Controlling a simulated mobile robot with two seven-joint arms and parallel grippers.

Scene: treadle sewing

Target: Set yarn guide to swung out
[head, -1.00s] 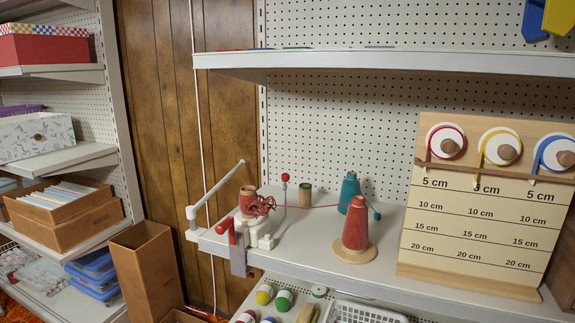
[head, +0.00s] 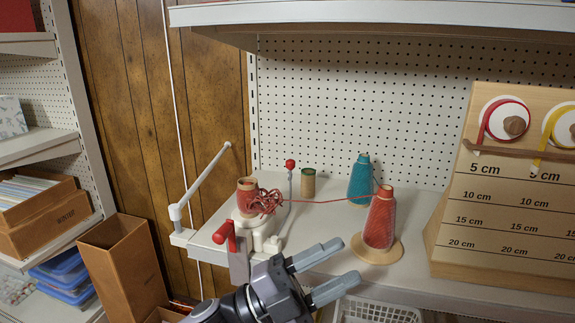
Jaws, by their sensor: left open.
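A yarn winder with a white base (head: 262,238) is fixed at the left end of the shelf. It has a red crank handle (head: 225,234) and a wound spool with tangled red yarn (head: 246,192). A white rod (head: 205,176) slants up and right from a stand at the shelf's left corner. A thin post with a red knob (head: 290,164) stands just right of the winder. I cannot tell for sure which of these is the yarn guide. My left gripper (head: 343,262) is open and empty in front of the shelf, right of the winder. My right gripper is not in view.
A red yarn cone (head: 380,220) stands on a wooden disc, its strand running to the winder. A teal cone (head: 360,180) and a small tan spool (head: 308,183) stand behind. A measuring board (head: 490,235) is at right. An upper shelf (head: 400,16) hangs overhead.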

